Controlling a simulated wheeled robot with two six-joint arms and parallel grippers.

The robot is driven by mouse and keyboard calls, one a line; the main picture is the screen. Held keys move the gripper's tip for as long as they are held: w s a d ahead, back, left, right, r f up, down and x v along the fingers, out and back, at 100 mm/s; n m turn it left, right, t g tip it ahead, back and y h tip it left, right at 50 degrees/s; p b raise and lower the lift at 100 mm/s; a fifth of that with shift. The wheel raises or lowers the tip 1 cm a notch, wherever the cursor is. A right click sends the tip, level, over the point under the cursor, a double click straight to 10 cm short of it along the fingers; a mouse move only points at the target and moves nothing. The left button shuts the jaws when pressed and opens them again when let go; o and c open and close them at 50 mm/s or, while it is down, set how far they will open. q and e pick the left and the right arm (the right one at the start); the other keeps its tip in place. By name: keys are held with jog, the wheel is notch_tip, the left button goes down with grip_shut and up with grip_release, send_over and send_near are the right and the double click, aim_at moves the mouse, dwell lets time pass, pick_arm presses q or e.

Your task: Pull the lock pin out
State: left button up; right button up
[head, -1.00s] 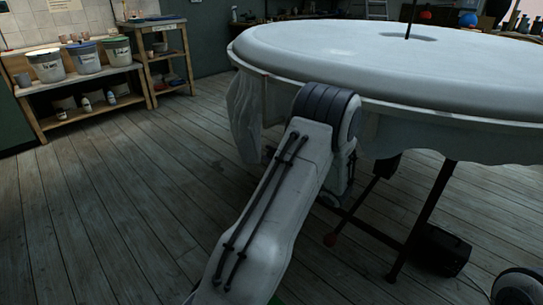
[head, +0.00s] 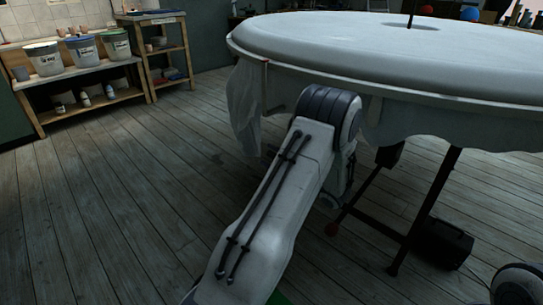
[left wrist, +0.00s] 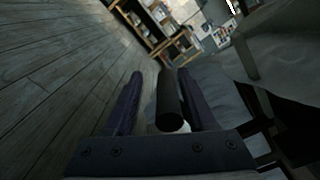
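In the left wrist view, a dark round rod (left wrist: 169,100), which may be the lock pin, stands between the two purple fingers of my left gripper (left wrist: 160,76). The fingers are apart. A gap shows between the rod and the left finger, and the rod looks closer to the right finger. I cannot tell whether it touches. In the head view my left arm reaches to the near edge of the round white table (head: 300,45), and the gripper is mostly hidden behind the arm below the rim. I cannot identify the lock pin in the head view. My right gripper is not in view.
Pale cloth (head: 245,105) hangs from the table rim. Shelves with tubs (head: 80,55) stand at the back left. The wooden floor (head: 110,210) at left is clear.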

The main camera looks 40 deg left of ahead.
pick_arm(q)
jog(key=shift+r, duration=0.15)
jog(key=shift+d, duration=0.15)
jog(key=d+p, duration=0.2)
jog(key=d, duration=0.8)
jog(key=shift+s+p, duration=0.3)
jog(key=shift+s, duration=0.1)
jog(key=shift+d, duration=0.1)
jog(key=s+d+r+g+h, duration=0.1)
jog(key=s+d+r+h, duration=0.1)
jog(key=s+d+h, duration=1.05)
jog(key=s+d+r+g+h, duration=0.1)
jog(key=s+d+r+h, duration=0.4)
jog(key=s+d, duration=1.15)
notch_tip(320, 180, up, 33)
jog(key=w+d+h+p, duration=0.1)
jog(key=w+p, duration=0.1)
jog(key=p, duration=3.4)
jog(key=shift+r+n, duration=0.15)
jog(key=shift+n, duration=0.15)
